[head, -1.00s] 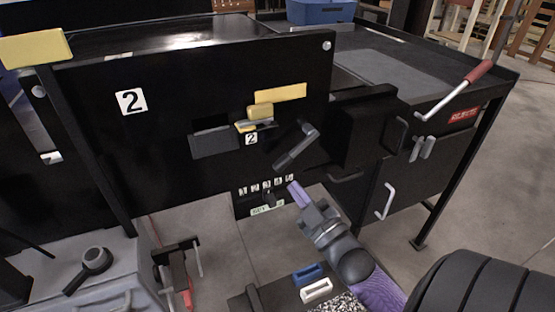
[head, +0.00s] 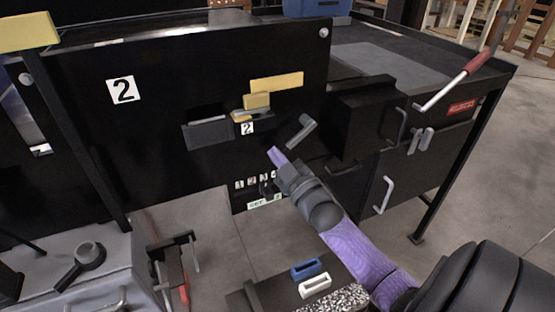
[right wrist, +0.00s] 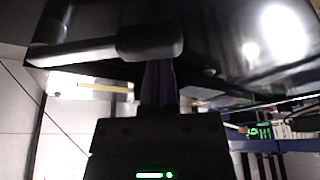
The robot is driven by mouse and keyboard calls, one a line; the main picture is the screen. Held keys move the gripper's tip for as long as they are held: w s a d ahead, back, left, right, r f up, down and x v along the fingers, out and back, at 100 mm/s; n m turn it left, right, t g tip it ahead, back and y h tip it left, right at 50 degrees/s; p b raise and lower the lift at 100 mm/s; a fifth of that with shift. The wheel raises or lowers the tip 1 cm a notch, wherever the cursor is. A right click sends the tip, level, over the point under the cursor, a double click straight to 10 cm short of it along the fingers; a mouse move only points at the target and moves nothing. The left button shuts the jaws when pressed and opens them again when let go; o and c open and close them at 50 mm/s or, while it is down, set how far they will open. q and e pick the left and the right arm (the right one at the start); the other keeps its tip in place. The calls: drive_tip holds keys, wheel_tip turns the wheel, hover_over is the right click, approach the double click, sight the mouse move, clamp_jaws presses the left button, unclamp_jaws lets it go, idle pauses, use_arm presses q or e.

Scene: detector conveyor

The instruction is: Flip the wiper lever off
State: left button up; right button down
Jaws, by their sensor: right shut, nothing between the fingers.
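A grey lever (head: 301,132), which I take to be the wiper lever, sits on the black panel (head: 170,140) to the right of the small "2" label. It slants from upper right to lower left. My right gripper (head: 275,152) is shut and empty, its purple fingers just below and left of the lever's lower end. In the right wrist view, a dark bar with a thicker end (right wrist: 150,40), probably this lever, crosses in front of the shut fingers (right wrist: 158,80). I cannot tell whether they touch. My left gripper is not in view.
A black box (head: 365,120) juts out right of the lever. A red-handled lever (head: 475,62) stands farther right. Numbered labels (head: 255,183) hang below. A yellow piece (head: 256,101) sits by a slot. A blue block (head: 307,268) and a white block (head: 314,286) lie low in front.

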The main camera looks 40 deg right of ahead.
drive_tip(key=shift+d+f, duration=0.1)
drive_tip(key=shift+f, duration=0.05)
idle(0.3)
drive_tip(key=s+d+f+n+g+y+b, duration=0.2)
drive_tip(key=d+f+n, duration=0.3)
drive_tip(key=n, duration=0.7)
drive_tip(key=shift+s+d+f+g+y, duration=0.15)
drive_tip(key=shift+d+f+g+y, duration=0.25)
drive_tip(key=shift+d, duration=0.65)
drive_tip(key=shift+r, duration=0.1)
